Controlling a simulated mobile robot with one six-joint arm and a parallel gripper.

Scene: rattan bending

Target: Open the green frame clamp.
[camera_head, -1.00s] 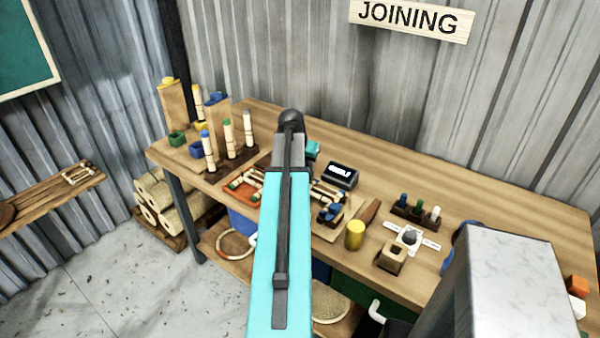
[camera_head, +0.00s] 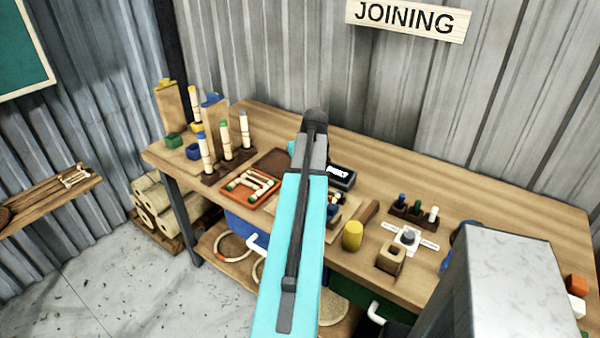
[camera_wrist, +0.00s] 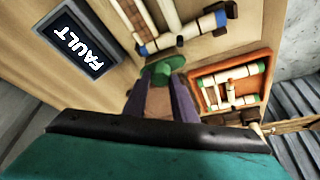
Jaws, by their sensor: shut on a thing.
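The green clamp (camera_wrist: 163,68) shows in the wrist view as a green piece at the fingertips, beside a wooden frame with pale rods and blue ends (camera_wrist: 185,36). My gripper (camera_wrist: 160,88) has its two dark fingers shut on this green piece, with a brown surface visible between them. The clamp's lower part and its exact opening are hidden or too blurred to tell. In the head view my arm covers the gripper and the clamp, and only part of the frame's blue-ended piece (camera_head: 334,210) shows beside it.
A black display reading FAULT (camera_wrist: 77,42) stands close by, left of the fingers. An orange tray (camera_wrist: 264,67) with green-ended rods lies to the right. In the head view a yellow cylinder (camera_head: 352,236) and a wooden block (camera_head: 390,256) stand near the bench's front edge.

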